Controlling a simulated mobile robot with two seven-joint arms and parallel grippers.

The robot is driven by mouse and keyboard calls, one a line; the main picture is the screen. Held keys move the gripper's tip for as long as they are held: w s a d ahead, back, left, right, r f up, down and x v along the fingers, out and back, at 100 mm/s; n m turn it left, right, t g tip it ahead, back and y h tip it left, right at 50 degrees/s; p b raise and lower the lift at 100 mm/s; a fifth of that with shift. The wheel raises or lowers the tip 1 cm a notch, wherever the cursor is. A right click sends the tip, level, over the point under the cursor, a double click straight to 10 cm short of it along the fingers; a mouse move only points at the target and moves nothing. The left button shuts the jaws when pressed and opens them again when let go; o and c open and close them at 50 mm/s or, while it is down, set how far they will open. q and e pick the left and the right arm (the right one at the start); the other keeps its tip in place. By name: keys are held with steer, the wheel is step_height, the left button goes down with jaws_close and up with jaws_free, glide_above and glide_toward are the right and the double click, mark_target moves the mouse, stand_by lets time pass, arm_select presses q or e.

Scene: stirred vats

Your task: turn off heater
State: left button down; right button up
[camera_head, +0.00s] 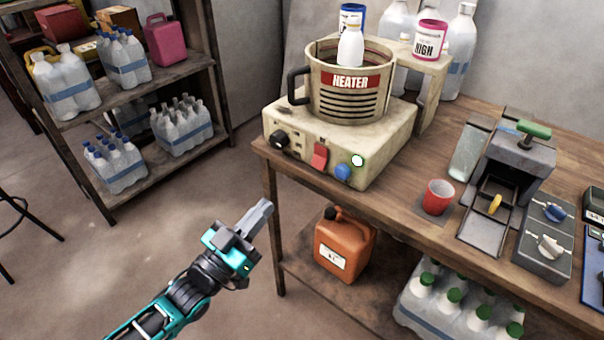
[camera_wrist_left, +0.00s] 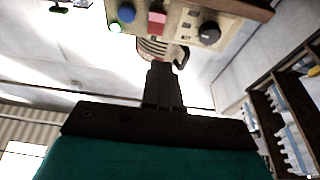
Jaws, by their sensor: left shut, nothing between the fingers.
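The heater is a beige box (camera_head: 385,132) on the wooden table, with a round pot labelled HEATER (camera_head: 350,104) on top. Its front has a black knob (camera_head: 280,140), a red rocker switch (camera_head: 320,155), a blue button (camera_head: 342,171) and a round white spot with a green rim (camera_head: 357,160). The wrist view shows them upside down: the black knob (camera_wrist_left: 209,33), red switch (camera_wrist_left: 157,20) and blue button (camera_wrist_left: 126,12). My left gripper (camera_head: 264,208) is shut and empty, below and left of the front panel, apart from it. My right gripper is not in view.
A white bottle (camera_head: 350,46) stands in the pot. A red cup (camera_head: 438,196) and a metal vise-like device (camera_head: 515,155) are on the table (camera_head: 400,205) to the right. An orange canister (camera_head: 343,245) stands on the lower shelf. Open floor lies around my left arm.

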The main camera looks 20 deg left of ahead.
mark_target(305, 175)
arm_select(q)
steer(key=x, duration=0.3)
steer(key=f+x, duration=0.1)
steer(key=x, duration=0.3)
steer(key=f+x, duration=0.1)
steer(key=x, duration=0.3)
steer(key=shift+w+d+b, duration=0.2)
steer(key=shift+w+b, duration=0.15)
steer(key=shift+w, duration=0.15)
steer(key=shift+w+d+f, duration=0.15)
steer(key=shift+w, duration=0.25)
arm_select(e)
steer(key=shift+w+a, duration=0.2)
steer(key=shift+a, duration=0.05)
arm_select(q)
steer(key=shift+f, duration=0.1)
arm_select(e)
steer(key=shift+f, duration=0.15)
